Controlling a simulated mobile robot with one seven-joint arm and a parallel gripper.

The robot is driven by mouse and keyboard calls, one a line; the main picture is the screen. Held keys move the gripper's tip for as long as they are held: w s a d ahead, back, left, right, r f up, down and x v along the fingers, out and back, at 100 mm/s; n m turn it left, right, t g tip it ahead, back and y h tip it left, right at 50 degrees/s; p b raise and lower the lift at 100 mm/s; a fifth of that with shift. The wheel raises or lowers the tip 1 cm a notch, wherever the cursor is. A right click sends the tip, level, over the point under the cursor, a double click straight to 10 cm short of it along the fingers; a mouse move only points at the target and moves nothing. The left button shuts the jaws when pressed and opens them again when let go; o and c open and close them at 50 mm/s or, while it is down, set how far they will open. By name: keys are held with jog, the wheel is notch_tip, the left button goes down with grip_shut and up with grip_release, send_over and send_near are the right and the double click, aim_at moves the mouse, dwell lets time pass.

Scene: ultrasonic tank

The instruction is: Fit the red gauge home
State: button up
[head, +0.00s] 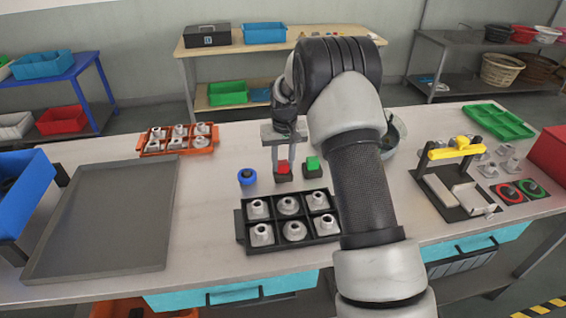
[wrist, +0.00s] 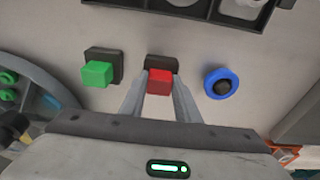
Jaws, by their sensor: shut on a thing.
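The red gauge (head: 283,167) is a small red block at a dark square base (head: 283,178) on the table. My gripper (head: 284,158) points down and is shut on the red gauge, which also shows between the fingers in the wrist view (wrist: 159,83). The dark base shows just beyond it in the wrist view (wrist: 162,62). The gauge's lower end is hidden, so I cannot tell how deep it sits or whether it touches the base. A green block (head: 313,162) stands in a similar dark base (wrist: 118,68) beside it.
A blue ring with a dark centre (head: 247,177) lies on the other side of the red gauge. A black tray (head: 241,230) of grey metal parts is in front. An orange tray (head: 146,148) and a large grey tray (head: 100,235) are at left. A yellow-topped fixture (head: 455,152) stands at right.

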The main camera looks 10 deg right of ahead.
jog(key=o, duration=1.1)
jog(key=shift+o, duration=0.2)
notch_tip(320, 180, up, 17)
jog(key=s, duration=0.2)
jog(key=shift+r, duration=0.15)
jog(key=shift+s, duration=0.1)
